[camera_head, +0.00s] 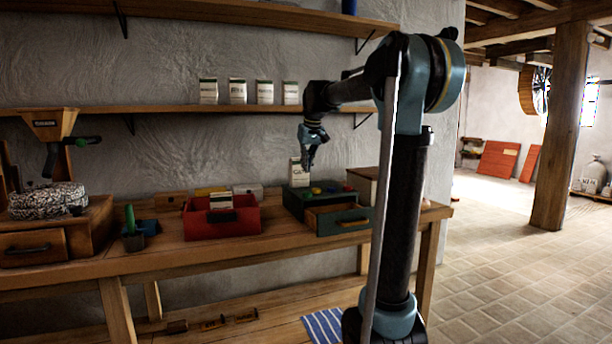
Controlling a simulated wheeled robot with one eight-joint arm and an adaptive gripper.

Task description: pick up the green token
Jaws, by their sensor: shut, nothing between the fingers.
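Several small coloured discs sit on top of a dark green box (293,205) on the bench. I make out a red disc (316,190) and a yellowish disc (332,189), with bluish ones beside them. I cannot pick out the green token with certainty among them at this size. My gripper (310,164) points down above the box, apart from the discs, shut and empty. A white carton (295,172) stands just behind and left of it.
A red bin (222,222) stands left, with a green-handled tool (130,219) farther left. A shelf (180,109) with white packets runs above. The bench's front middle is clear.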

